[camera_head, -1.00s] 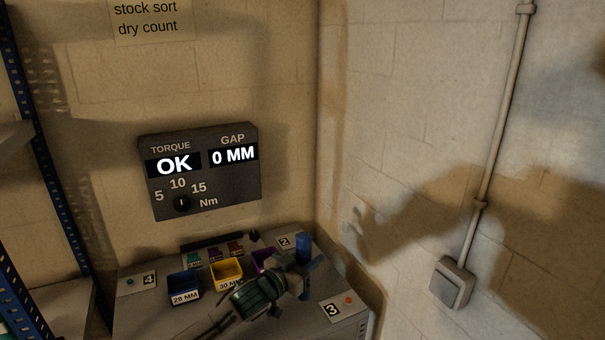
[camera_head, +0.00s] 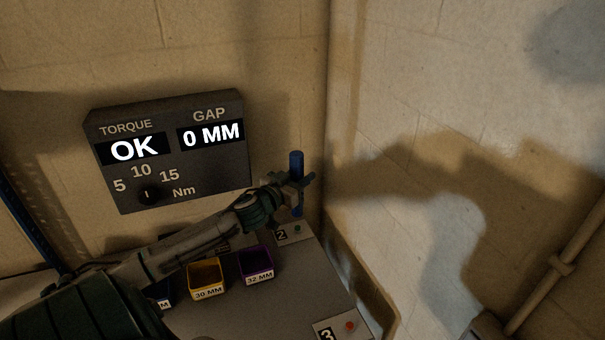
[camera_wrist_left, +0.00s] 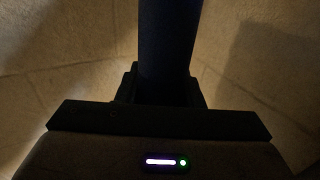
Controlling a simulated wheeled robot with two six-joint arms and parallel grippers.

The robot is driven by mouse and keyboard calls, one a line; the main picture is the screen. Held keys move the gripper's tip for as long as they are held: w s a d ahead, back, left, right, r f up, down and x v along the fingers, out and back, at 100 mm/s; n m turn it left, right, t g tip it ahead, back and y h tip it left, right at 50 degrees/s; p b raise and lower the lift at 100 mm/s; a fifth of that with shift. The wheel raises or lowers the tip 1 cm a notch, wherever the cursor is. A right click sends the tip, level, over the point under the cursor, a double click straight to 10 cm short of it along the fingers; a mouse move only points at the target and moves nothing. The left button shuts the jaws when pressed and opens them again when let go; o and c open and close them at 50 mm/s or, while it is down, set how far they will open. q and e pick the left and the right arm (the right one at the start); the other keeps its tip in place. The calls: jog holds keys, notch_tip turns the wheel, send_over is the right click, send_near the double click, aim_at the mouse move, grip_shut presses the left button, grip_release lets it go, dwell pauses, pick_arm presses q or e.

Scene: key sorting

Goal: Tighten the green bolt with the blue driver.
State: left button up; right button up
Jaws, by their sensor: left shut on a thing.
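My left gripper (camera_head: 296,187) is shut on the upright blue driver (camera_head: 296,163). The driver also fills the top middle of the left wrist view (camera_wrist_left: 168,40), dark and running out of the picture. In the head view its lower end shows below the fingers, above the plate marked 2. A small green bolt (camera_head: 297,228) sits on that plate, just below the driver's lower end. A gap seems to show between them, but depth is hard to judge. My right gripper is in neither view.
A wall display (camera_head: 168,152) reads torque OK and gap 0 MM. A yellow bin (camera_head: 207,292) and a purple bin (camera_head: 256,280) stand left of plate 2, with my arm across the bench behind them. Plate 3 (camera_head: 328,334) bears a red bolt. Walls meet close behind the driver.

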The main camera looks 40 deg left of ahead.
pick_arm(q)
jog(key=shift+w+f+b, duration=0.1)
jog(key=shift+f+b, duration=1.85)
jog(key=shift+f, duration=0.65)
jog(key=shift+f+b, duration=0.95)
dwell(2.2)
jog(key=shift+r, duration=0.15)
jog(key=shift+r+p, duration=2.55)
jog(key=shift+r, duration=0.4)
